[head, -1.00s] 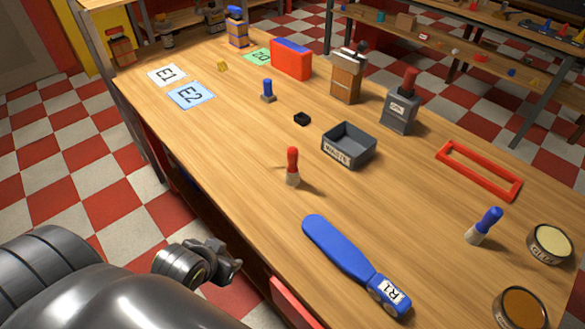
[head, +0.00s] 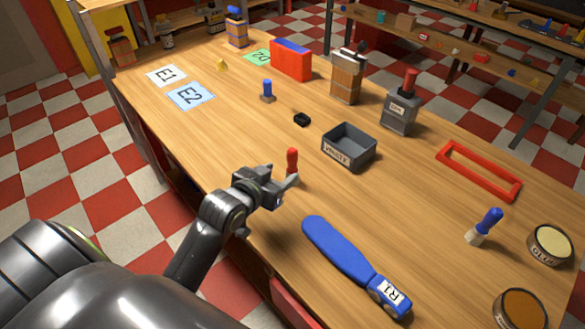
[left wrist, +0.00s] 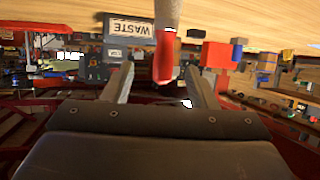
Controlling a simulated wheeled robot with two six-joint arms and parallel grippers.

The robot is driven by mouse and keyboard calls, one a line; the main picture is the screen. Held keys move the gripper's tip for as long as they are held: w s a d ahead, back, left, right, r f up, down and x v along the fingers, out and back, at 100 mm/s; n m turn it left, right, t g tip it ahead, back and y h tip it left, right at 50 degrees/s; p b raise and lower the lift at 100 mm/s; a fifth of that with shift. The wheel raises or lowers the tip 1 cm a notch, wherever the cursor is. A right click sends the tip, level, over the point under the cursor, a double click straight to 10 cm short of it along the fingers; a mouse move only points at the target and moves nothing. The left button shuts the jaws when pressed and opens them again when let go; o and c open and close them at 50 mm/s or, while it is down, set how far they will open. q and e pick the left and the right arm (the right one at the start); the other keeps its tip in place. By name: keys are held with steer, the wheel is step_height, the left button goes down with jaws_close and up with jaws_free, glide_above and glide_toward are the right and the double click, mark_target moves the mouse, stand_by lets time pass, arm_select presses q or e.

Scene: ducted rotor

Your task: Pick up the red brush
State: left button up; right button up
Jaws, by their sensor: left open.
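The red brush (head: 292,160) stands upright on the wooden table in the head view, red handle up; its lower part is partly hidden by my gripper. My left gripper (head: 286,188) is right at the brush, low over the table's near edge. In the left wrist view the picture is upside down, and the red brush (left wrist: 164,55) hangs between the two spread fingers of my left gripper (left wrist: 164,85). The fingers are open, with visible space on both sides of the handle. My right gripper is not in view.
A blue paddle (head: 345,255) labelled R1 lies nearer the front. A grey waste bin (head: 349,157) stands behind the brush. A blue brush (head: 484,227), a red frame (head: 478,171) and a glue tin (head: 550,245) are to the right.

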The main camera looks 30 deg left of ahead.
mark_target(289, 162)
arm_select(q)
steer(key=x, duration=0.3)
steer(key=shift+w+a, duration=0.1)
steer(key=shift+w, duration=0.3)
steer(key=shift+a+p+x, duration=0.15)
steer(key=shift+x, duration=0.95)
steer(key=shift+a+p+x, duration=0.1)
steer(key=shift+p+x, duration=0.05)
steer(key=shift+x, duration=1)
steer(key=shift+w+r, duration=0.1)
steer(key=shift+r, duration=0.1)
steer(key=c, duration=1.1)
